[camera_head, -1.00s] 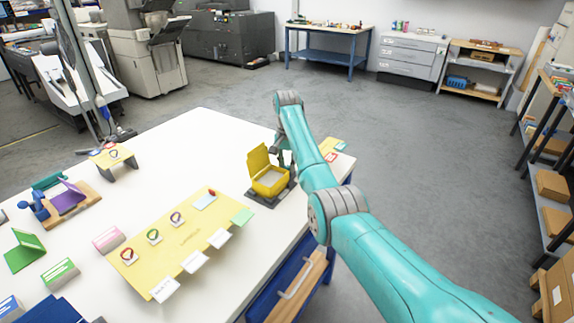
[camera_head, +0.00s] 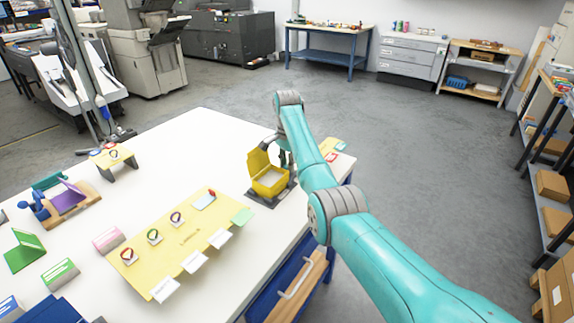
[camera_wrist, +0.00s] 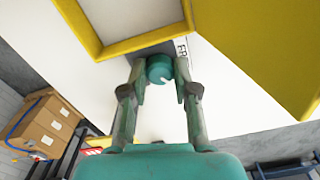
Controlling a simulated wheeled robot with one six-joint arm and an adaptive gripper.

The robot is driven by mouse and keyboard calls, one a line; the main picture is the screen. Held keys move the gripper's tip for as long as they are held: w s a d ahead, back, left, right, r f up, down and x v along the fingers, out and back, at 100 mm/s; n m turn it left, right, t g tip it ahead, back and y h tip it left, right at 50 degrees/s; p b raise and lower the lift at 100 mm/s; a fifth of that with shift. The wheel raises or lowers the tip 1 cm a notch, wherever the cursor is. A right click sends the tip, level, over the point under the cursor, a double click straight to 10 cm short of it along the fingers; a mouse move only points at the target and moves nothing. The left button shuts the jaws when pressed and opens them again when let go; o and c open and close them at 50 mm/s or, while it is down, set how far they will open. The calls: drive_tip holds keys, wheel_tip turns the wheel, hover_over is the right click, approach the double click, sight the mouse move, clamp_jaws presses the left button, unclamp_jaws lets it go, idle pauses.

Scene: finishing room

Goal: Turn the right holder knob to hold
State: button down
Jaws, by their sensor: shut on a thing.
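A yellow box with its lid open (camera_head: 268,183) stands on a dark holder base (camera_head: 268,198) at the right side of the white table. In the wrist view the yellow box (camera_wrist: 88,40) fills the top, with its yellow lid at the right. A round green knob (camera_wrist: 160,69) with a white pointer mark sits beside the box. My gripper (camera_wrist: 160,78) is shut on the knob, one finger on each side. A label beside the knob is partly hidden, so its full text cannot be read. In the head view my arm hides the knob.
A yellow mat (camera_head: 160,260) with several small rings and cards lies left of the box on the white table (camera_head: 200,135). A small yellow stand (camera_head: 118,160) and a wooden fixture with purple and blue parts (camera_head: 68,198) are further left.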

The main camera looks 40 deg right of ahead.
drive_tip(key=c, duration=0.9)
unclamp_jaws()
wheel_tip(320, 180, up, 12)
drive_tip(key=shift+w, duration=0.1)
